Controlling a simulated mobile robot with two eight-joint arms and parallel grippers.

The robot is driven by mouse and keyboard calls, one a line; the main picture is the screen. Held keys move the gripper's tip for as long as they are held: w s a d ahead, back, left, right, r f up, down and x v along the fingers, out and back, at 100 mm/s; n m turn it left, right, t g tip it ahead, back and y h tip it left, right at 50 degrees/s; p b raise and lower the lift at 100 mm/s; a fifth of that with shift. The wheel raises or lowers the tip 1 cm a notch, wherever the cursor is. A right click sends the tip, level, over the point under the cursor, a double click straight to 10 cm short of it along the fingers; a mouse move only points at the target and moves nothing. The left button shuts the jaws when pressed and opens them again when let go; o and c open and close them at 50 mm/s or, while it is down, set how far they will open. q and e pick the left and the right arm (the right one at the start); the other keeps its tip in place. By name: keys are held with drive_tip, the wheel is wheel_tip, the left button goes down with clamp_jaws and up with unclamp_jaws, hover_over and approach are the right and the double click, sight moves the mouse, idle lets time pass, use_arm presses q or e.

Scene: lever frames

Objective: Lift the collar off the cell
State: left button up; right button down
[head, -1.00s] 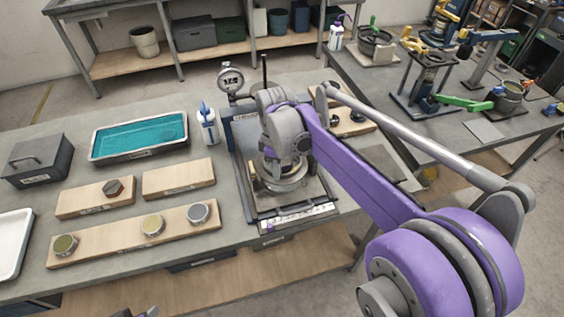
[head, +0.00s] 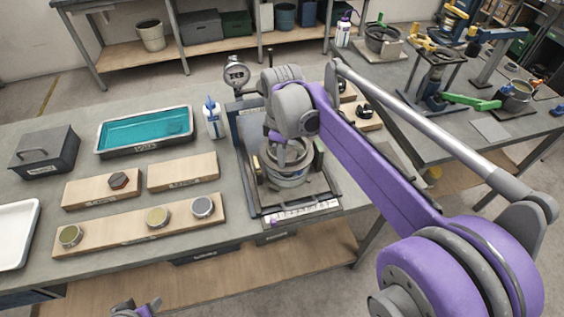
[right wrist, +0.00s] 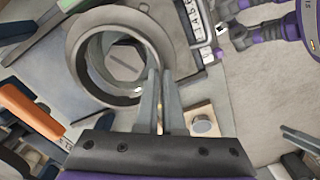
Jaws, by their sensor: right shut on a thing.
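The collar (head: 284,153) is a grey metal ring at the dial-gauge stand in the head view. In the right wrist view the collar (right wrist: 84,62) shows from above as a wide ring with a round opening. My right gripper (right wrist: 154,98) is shut on its near wall; in the head view my right gripper (head: 277,138) is mostly hidden by its wrist. The cell (head: 288,181) shows as a round metal body below the collar. I cannot tell whether a gap separates them. My left gripper (head: 137,304) is open and empty at the bottom edge of the head view.
A dial gauge (head: 237,74) stands behind the collar. To the left are a white bottle (head: 212,118), a teal-filled tray (head: 101,146), a dark lidded box (head: 45,152) and wooden boards, including a long one (head: 113,232) with metal discs. Bare bench lies between them.

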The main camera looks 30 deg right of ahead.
drive_tip(key=s+a, duration=0.4)
drive_tip(key=s, duration=1.3)
use_arm(q)
drive_tip(key=r+p, duration=0.1)
drive_tip(key=w+r+p, duration=0.1)
drive_tip(key=r, duration=0.1)
use_arm(e)
wheel_tip(320, 180, up, 4)
drive_tip(key=shift+s+a+r, duration=0.1)
drive_tip(key=shift+s+r, duration=0.05)
use_arm(q)
drive_tip(key=shift+f, duration=0.1)
